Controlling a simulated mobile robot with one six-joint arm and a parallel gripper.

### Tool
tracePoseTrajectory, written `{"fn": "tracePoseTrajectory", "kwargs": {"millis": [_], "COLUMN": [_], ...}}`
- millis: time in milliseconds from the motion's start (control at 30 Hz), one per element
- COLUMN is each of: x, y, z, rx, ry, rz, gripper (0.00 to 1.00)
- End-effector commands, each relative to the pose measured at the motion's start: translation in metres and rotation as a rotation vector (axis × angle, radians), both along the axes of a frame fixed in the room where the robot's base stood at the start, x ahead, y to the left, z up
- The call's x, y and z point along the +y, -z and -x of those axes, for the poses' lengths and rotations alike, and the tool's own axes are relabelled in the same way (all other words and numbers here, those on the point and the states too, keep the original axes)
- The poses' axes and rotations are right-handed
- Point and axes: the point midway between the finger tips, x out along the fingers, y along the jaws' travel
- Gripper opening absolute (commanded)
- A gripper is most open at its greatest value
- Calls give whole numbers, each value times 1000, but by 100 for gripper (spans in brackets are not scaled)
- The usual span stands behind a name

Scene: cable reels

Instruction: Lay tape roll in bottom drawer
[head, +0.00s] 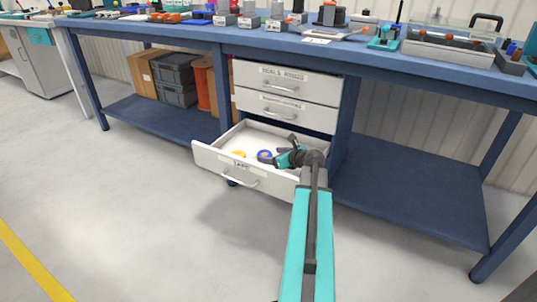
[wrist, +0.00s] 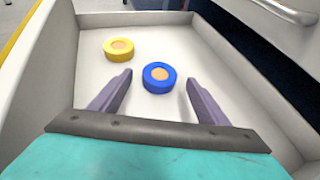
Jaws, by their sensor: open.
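The bottom drawer (head: 205,160) is pulled out beneath two closed drawers. In the wrist view its white floor (wrist: 205,38) fills most of the picture. A blue tape roll (wrist: 159,77) with a tan core lies flat on the drawer floor; it also shows in the head view (head: 264,155). A yellow tape roll (wrist: 118,49) lies flat to its left, also in the head view (head: 239,153). My gripper (wrist: 158,88) is open and inside or just above the drawer. Its fingers stand apart either side of the blue roll's near edge, and I see no contact.
The blue workbench (head: 400,63) above carries several tools and boxes. Two closed drawers (head: 285,92) sit directly over the open one. A lower shelf (head: 410,195) to the right is bare. Dark crates (head: 175,80) stand on the left shelf. Floor in front is clear.

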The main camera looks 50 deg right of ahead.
Motion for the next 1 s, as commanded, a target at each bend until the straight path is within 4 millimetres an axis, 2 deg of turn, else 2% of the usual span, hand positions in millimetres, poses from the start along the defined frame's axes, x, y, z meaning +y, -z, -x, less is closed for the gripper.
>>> {"fn": "tracePoseTrajectory", "kwargs": {"millis": [300,500,700,1000], "x": [8,11,12,12], "y": [-24,-34,-38,-38], "z": [45,67,76,77], "rx": [0,0,0,0], "ry": [2,1,0,0], "rz": [1,0,1,1], "gripper": [69,69,69,69]}}
